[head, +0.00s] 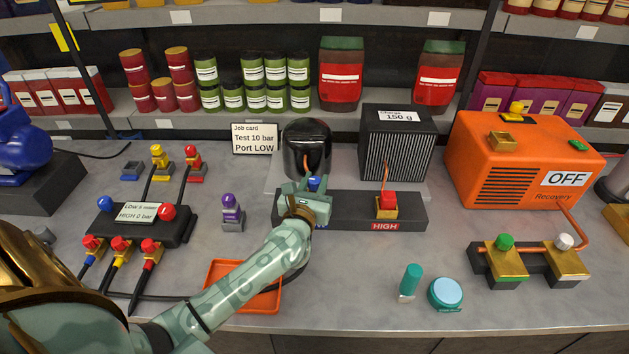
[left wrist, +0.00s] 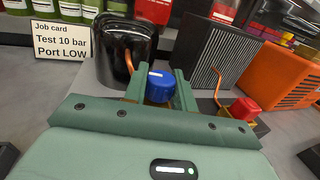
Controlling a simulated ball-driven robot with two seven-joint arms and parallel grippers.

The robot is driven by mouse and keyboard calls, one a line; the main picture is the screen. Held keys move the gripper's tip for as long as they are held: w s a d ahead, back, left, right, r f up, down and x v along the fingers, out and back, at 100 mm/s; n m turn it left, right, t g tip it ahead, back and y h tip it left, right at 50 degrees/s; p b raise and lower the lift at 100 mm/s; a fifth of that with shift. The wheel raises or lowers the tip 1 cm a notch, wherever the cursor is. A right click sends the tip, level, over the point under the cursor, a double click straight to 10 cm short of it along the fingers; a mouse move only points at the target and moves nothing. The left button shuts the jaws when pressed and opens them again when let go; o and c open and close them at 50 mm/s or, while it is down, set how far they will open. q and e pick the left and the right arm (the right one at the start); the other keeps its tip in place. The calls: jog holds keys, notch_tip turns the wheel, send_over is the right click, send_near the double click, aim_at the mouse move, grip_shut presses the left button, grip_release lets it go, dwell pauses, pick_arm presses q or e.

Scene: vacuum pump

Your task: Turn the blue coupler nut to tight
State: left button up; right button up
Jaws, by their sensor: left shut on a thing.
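The blue coupler nut (head: 314,183) sits at the left end of a dark port block (head: 345,210), by the foot of a black cylinder. In the left wrist view the blue nut (left wrist: 160,84) stands upright between two green fingers. My left gripper (head: 309,190) comes in from the front and is shut on the blue nut, one finger on each side of it. The gripper hides the lower part of the nut and the port's label. My right gripper is in neither view.
A red cap (head: 387,200) on a brass fitting stands right of the nut, over a HIGH label. Behind are the black cylinder (head: 306,150) and a finned box (head: 398,140). A gauge manifold (head: 135,222) lies left. An orange tray (head: 262,300) lies under my left arm.

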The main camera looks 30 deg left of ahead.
pick_arm(q)
jog(key=m+h, duration=0.2)
jog(key=h, duration=0.1)
jog(key=shift+f+t+h+b, duration=0.1)
jog(key=shift+t+h+b, duration=0.2)
jog(key=shift+t+h, duration=0.1)
jog(key=shift+m+h+b, duration=0.8)
jog(key=shift+m+h, duration=0.5)
jog(key=shift+h, duration=0.4)
jog(key=o, duration=1)
